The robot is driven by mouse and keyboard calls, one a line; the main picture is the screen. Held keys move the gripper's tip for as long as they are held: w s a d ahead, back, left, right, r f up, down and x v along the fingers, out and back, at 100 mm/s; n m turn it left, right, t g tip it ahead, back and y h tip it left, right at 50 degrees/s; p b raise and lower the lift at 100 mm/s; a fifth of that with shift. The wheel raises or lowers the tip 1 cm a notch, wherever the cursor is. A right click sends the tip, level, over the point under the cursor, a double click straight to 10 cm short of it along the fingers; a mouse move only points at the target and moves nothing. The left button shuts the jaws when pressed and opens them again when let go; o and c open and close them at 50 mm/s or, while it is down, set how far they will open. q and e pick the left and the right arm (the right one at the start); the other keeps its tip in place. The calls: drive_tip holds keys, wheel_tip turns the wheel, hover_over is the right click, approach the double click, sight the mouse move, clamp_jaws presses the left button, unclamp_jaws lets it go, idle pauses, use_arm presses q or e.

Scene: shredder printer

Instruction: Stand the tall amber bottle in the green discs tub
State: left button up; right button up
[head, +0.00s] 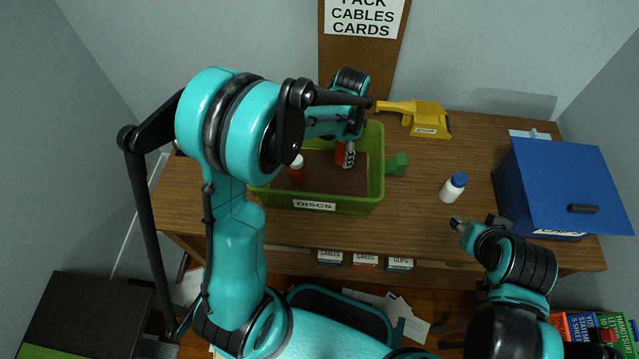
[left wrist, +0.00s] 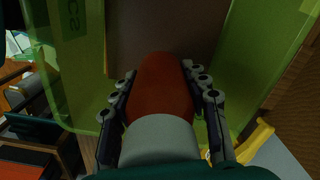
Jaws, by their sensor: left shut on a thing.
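The green discs tub (head: 376,180) stands on the wooden table, its DISCS label facing the front. My left gripper (head: 348,154) is inside the tub's outline at the right and is shut on an amber bottle (head: 340,152). In the left wrist view this bottle (left wrist: 162,88) sits between both fingers, its pale cap towards the camera and its body pointing to the tub floor. I cannot tell whether its base touches the floor. A second amber bottle (head: 296,172) with a white cap stands in the tub's left part. My right gripper (head: 457,224) is empty over the table's front right.
A small green object (head: 397,165) is beside the tub's right wall. A yellow device (head: 418,117) is behind, and a large blue box (head: 560,185) stands at the right.

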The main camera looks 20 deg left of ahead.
sight(341, 181)
use_arm(q)
wheel_tip(341, 181, down, 12)
drive_tip(key=b, duration=0.5)
drive_tip(key=shift+r, duration=0.25)
drive_tip(key=o, duration=0.8)
drive_tip(key=shift+f, duration=0.2)
drive_tip(key=o, duration=0.4)
drive_tip(key=shift+o, duration=0.2)
drive_tip(key=shift+r, duration=0.15)
